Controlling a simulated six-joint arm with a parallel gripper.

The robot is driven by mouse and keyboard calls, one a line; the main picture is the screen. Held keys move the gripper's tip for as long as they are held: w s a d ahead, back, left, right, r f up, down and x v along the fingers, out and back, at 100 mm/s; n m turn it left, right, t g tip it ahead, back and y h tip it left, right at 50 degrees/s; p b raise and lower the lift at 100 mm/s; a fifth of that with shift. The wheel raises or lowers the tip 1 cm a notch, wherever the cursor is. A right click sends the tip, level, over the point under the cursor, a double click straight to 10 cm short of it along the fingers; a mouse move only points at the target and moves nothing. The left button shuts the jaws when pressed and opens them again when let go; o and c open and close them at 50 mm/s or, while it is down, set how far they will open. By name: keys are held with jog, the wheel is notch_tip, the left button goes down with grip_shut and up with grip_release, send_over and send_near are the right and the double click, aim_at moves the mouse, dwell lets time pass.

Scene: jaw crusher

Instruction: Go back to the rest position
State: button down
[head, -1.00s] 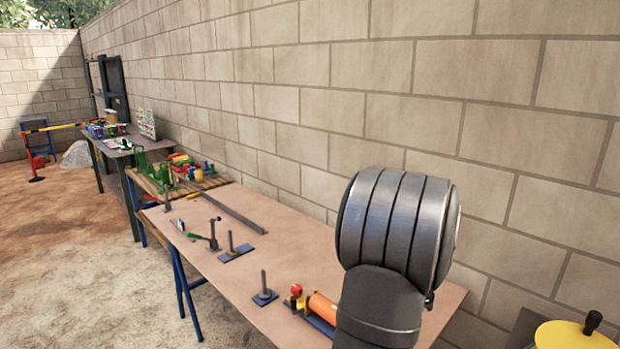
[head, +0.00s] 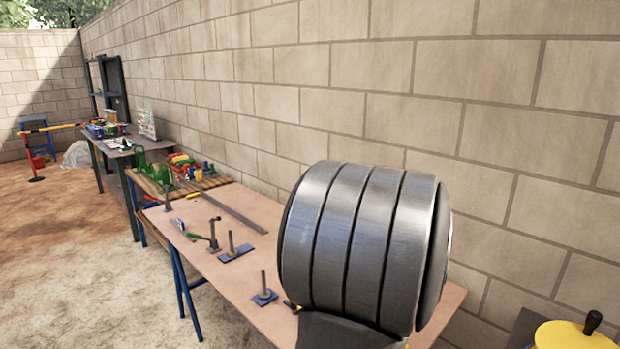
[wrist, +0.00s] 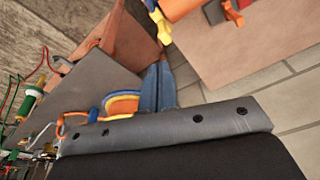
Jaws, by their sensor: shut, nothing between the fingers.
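In the head view my arm's ribbed grey link (head: 365,250) fills the lower middle and stands in front of the near workbench. My gripper is hidden or out of frame there. In the wrist view my gripper (wrist: 158,66) shows as two blue fingers close together, past a grey bar at the bottom. The fingers look shut with nothing between them. They appear beside the tan bench top, apart from the orange cylinder (wrist: 182,8); the exact gap is hard to tell.
The near workbench (head: 205,238) holds posts on blue bases (head: 235,249) and a long grey bar (head: 232,213). Coloured parts (head: 185,172) crowd its far end. A block wall (head: 450,110) runs along the right. A yellow lid (head: 575,335) is at lower right.

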jog(key=shift+s+a+r+n+t+h, duration=0.4)
jog(key=shift+s+a+r+n+t, duration=0.1)
jog(key=shift+s+a+n, duration=0.3)
jog(key=shift+s+a+r+n+t+h, duration=0.4)
jog(key=shift+s+a+r+n+t, duration=0.15)
jog(key=shift+n, duration=0.35)
